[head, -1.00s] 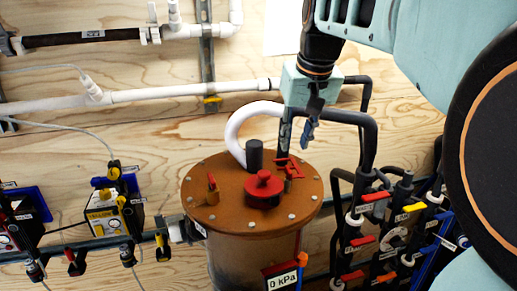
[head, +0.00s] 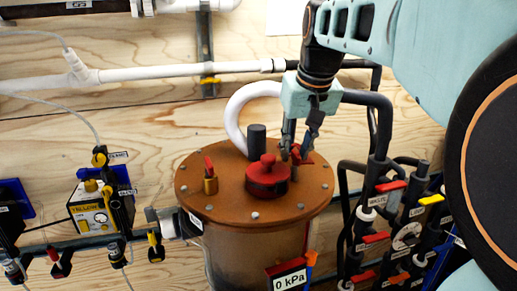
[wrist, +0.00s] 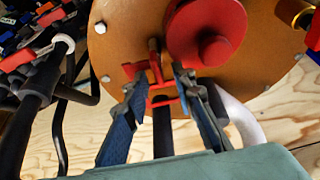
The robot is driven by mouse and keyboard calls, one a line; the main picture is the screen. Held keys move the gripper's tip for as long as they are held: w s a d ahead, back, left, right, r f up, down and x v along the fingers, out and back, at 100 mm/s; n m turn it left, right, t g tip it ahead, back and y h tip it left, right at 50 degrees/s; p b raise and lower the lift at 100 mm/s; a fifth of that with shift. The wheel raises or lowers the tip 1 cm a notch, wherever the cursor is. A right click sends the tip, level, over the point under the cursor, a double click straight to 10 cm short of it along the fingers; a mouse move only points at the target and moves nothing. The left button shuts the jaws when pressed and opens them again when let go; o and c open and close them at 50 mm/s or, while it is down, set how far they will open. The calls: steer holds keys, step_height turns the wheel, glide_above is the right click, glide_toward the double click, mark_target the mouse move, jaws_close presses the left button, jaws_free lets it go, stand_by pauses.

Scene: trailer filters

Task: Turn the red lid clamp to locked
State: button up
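The red lid clamp (wrist: 158,78) is a small red bracket with a brass-coloured post near the edge of the brown round lid (wrist: 115,40). In the head view the clamp (head: 306,158) is on the lid's far right side, partly hidden by my gripper. My gripper (head: 299,150) reaches down over it from above. In the wrist view my gripper (wrist: 157,82) is open, with one blue-grey finger on each side of the clamp's red bars. I see gaps between the fingers and the bars; contact is unclear. The clamp's locked state cannot be read.
A red round cap (head: 267,177) and a black cylinder (head: 257,139) stand on the lid close to the clamp. A white curved hose (head: 236,115) rises behind. Black pipes with coloured valve handles (head: 390,186) crowd the right. A 0 kPa display (head: 290,281) is in front.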

jaws_close()
